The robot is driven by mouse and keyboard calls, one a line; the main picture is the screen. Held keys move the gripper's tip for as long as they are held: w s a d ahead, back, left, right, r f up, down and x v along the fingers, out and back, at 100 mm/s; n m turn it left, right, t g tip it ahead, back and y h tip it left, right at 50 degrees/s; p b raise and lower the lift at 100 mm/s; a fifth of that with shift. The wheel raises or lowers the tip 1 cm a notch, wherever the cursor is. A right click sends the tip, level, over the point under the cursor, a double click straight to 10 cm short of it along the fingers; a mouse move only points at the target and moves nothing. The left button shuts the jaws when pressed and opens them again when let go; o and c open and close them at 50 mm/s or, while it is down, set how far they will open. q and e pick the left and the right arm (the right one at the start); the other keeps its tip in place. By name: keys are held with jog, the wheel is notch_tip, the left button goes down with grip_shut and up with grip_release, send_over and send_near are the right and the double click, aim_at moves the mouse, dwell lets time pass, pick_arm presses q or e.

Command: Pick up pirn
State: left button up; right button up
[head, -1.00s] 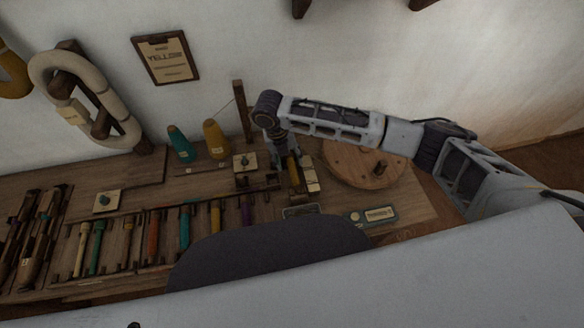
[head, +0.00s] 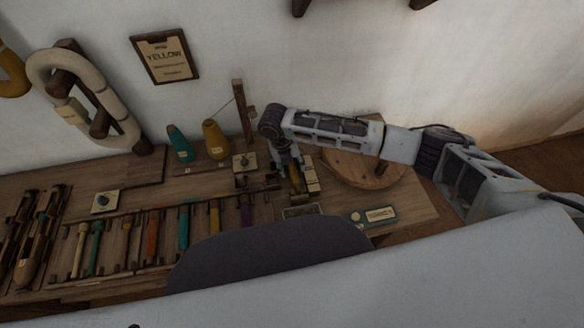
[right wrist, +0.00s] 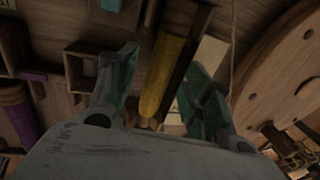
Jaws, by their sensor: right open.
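A yellow pirn (right wrist: 166,75) with a brown end lies between the open fingers of my right gripper (right wrist: 160,95) in the right wrist view. I see no finger closed on it. In the head view my right gripper (head: 291,176) points down over the bench, around the yellow pirn (head: 296,180), which is partly hidden by it. Other pirns lie in a rack to the left, among them a teal one (head: 184,226), an orange one (head: 152,235) and a purple one (head: 247,211). My left gripper is not in view.
A round wooden disc (head: 350,168) stands close to the right of my gripper. A yellow cone (head: 215,140) and a teal cone (head: 180,145) stand at the back. A labelled device (head: 373,216) lies at the front right. Shuttles (head: 32,235) lie far left.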

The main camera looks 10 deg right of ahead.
jog(key=shift+d+f, duration=0.15)
jog(key=shift+f, duration=0.5)
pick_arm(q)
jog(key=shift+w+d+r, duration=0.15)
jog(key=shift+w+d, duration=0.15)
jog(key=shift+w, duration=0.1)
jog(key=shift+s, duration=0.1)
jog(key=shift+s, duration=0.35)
pick_arm(e)
grip_shut()
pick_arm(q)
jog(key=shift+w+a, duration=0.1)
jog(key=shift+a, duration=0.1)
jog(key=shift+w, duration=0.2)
pick_arm(e)
jog(key=shift+r, duration=0.1)
